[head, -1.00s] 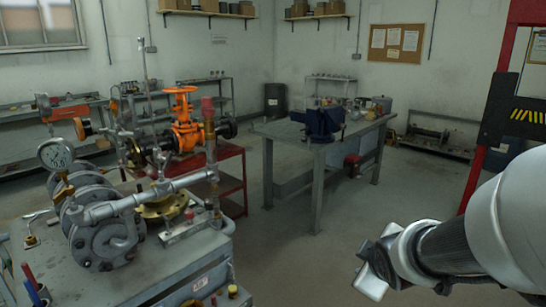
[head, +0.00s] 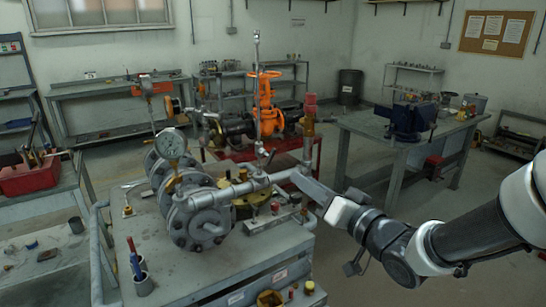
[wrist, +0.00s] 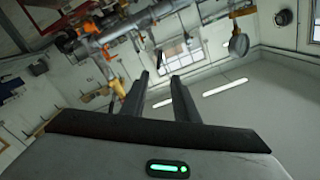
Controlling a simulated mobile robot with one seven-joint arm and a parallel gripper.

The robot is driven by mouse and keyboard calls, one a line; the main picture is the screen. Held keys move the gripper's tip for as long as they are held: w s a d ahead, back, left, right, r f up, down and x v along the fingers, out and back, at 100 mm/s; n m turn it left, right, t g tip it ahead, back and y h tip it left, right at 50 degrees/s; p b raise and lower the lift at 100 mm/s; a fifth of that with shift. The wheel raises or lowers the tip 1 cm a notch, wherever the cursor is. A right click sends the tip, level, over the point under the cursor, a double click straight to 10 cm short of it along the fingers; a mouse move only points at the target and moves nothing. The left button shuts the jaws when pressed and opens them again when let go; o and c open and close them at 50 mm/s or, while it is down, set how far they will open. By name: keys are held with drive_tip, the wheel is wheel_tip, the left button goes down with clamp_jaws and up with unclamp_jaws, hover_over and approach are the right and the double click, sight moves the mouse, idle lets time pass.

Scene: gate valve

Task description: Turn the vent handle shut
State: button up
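The grey pipe assembly (head: 228,192) stands on the workbench at centre left in the head view. A thin upright pipe (head: 258,95) and a pipe with a red top (head: 309,112) rise from it. I cannot tell which small part is the vent handle. My gripper (head: 302,180) reaches in from the right, close to the foot of the red-topped pipe; contact cannot be made out. In the wrist view its two fingers (wrist: 160,76) stand apart with nothing between them. Pipework (wrist: 120,32) and a yellow part (wrist: 117,88) show beyond the fingertips, tilted.
A pressure gauge (head: 172,144) and grey flanges (head: 200,215) stand left of my gripper. An orange valve (head: 265,105) is behind. A cup with tools (head: 142,281) stands at the bench's front. A table with a blue vise (head: 408,120) is behind right. Floor is open between them.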

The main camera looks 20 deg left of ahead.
sight(272, 158)
drive_tip(key=b+x, duration=0.2)
drive_tip(key=x, duration=1.3)
drive_tip(key=shift+w+a+b, duration=0.2)
drive_tip(key=shift+w+b, duration=0.05)
drive_tip(key=shift+b, duration=0.05)
clamp_jaws()
